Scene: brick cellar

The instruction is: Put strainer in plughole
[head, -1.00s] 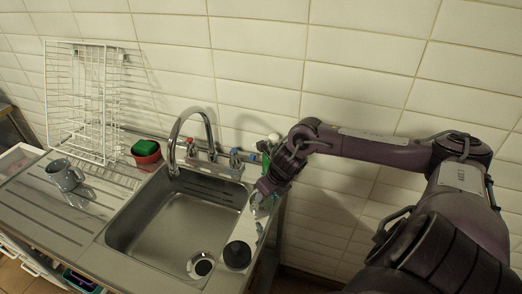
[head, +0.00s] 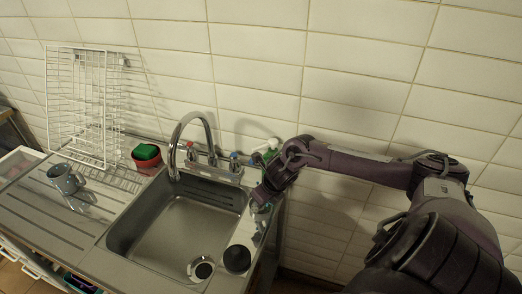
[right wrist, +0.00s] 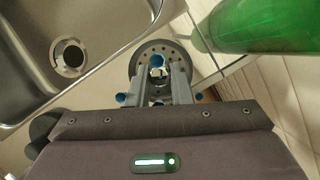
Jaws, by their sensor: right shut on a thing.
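The strainer (right wrist: 178,53) is a round, perforated metal disc in the right wrist view. My right gripper (right wrist: 159,72) is shut on its middle, and the fingers cover part of it. In the head view my right gripper (head: 260,207) is over the counter strip at the sink's right edge; the strainer is hard to make out there. The plughole (head: 201,270) is a dark round opening in the sink floor, towards the front right. It also shows in the right wrist view (right wrist: 70,57), to the left of the strainer, clear and uncovered. My left gripper is not in view.
A black round object (head: 237,259) lies on the counter right of the sink (head: 150,240). A green bottle (right wrist: 265,25) stands close to my right gripper. The tap (head: 178,140) arches over the sink's back. A mug (head: 66,179), red pot (head: 146,161) and white rack (head: 82,105) are left.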

